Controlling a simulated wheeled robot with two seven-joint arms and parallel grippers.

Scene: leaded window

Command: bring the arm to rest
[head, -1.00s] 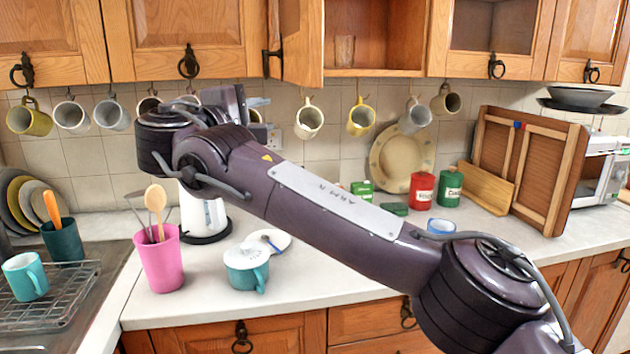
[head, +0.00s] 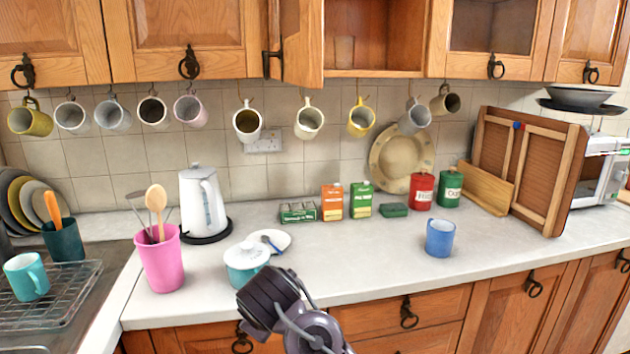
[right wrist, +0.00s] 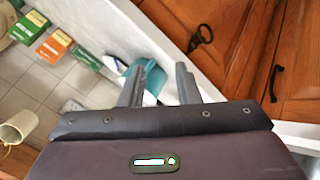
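My right arm (head: 285,312) shows at the bottom middle of the head view, in front of the counter edge and below the teal lidded pot. Its gripper is not visible there. In the right wrist view my right gripper (right wrist: 158,85) has its two fingers apart, with nothing held between them. Part of the teal pot (right wrist: 151,98) shows beyond the fingers, partly hidden by one. My left gripper is in neither view.
The counter (head: 350,255) holds the teal pot (head: 246,262), pink utensil cup (head: 160,262), white kettle (head: 200,203) and blue mug (head: 440,238). Several mugs, including a white one (head: 247,122), hang under the cupboards. One cupboard door (head: 302,45) stands open.

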